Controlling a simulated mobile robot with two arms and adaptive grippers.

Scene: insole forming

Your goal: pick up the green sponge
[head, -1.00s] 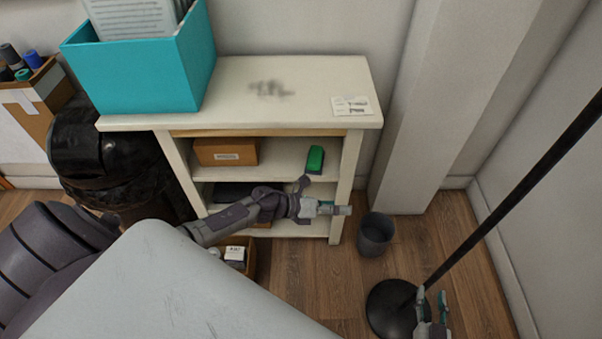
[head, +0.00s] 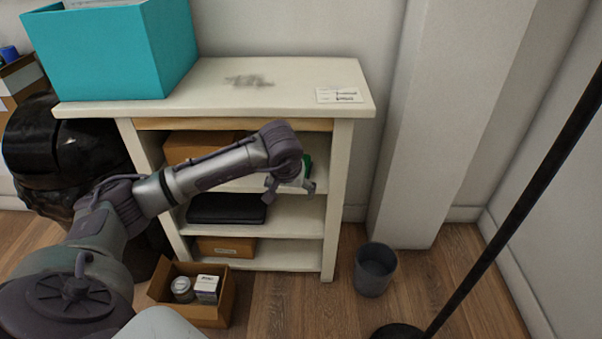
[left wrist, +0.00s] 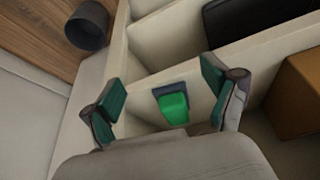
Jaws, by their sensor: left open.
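The green sponge (head: 307,166) lies on the upper shelf of the white shelf unit, near its right side, and is partly hidden behind my left gripper (head: 291,185) in the head view. In the left wrist view the sponge (left wrist: 174,108), bright green with a dark part at its far end, sits between the two spread fingers of my left gripper (left wrist: 163,88). The gripper is open and empty, its fingers apart on either side of the sponge. I cannot tell how far it is from the sponge. My right gripper is out of view.
The white shelf unit (head: 342,190) frames the sponge with its right side panel. A brown box (head: 190,148) stands left on the same shelf, a black item (head: 226,208) below. A grey bin (head: 374,270) and an open carton (head: 160,283) stand on the floor.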

